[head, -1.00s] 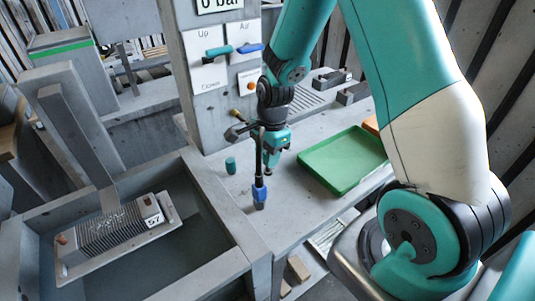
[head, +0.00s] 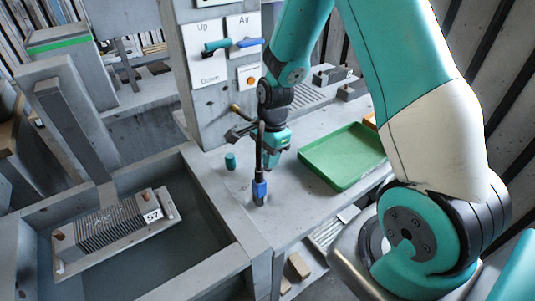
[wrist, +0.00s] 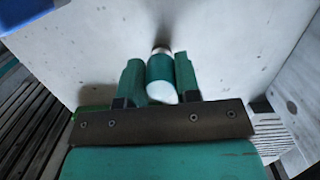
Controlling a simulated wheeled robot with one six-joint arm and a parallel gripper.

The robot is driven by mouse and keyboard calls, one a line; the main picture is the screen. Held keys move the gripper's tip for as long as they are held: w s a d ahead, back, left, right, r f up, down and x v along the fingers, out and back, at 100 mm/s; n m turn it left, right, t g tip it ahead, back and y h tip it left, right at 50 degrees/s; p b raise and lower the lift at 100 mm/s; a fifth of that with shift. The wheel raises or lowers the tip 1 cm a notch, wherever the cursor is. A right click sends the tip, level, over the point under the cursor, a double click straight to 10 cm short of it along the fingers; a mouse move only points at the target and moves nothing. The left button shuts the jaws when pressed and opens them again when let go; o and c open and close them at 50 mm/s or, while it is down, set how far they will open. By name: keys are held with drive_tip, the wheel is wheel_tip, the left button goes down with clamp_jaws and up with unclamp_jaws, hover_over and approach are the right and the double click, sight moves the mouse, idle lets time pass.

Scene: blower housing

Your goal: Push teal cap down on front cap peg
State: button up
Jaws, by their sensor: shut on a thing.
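My gripper (head: 269,166) points down over the grey bench, partly hidden behind a dark rod with a blue end. In the wrist view its two teal fingers (wrist: 160,80) are shut on a teal cap (wrist: 160,68), a short cylinder with a white near end and a pale far end. Its far end is close to the pale surface; I cannot tell whether it touches. Another teal cap (head: 230,161) stands upright on the bench, left of my gripper. No peg can be made out under the held cap.
The blue-ended tool (head: 260,189) is just in front of my gripper. A green tray (head: 343,158) lies to the right. A grey basin (head: 205,215) at left holds a finned part (head: 112,232) marked 57. A panel with levers (head: 232,47) stands behind.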

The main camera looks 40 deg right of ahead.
drive_tip(key=shift+f, duration=0.55)
idle(0.8)
drive_tip(key=o, duration=1)
drive_tip(key=shift+c, duration=0.2)
wheel_tip(320, 180, up, 17)
drive_tip(key=d, duration=0.2)
drive_tip(key=shift+r+b, duration=0.15)
drive_tip(key=shift+b, duration=0.15)
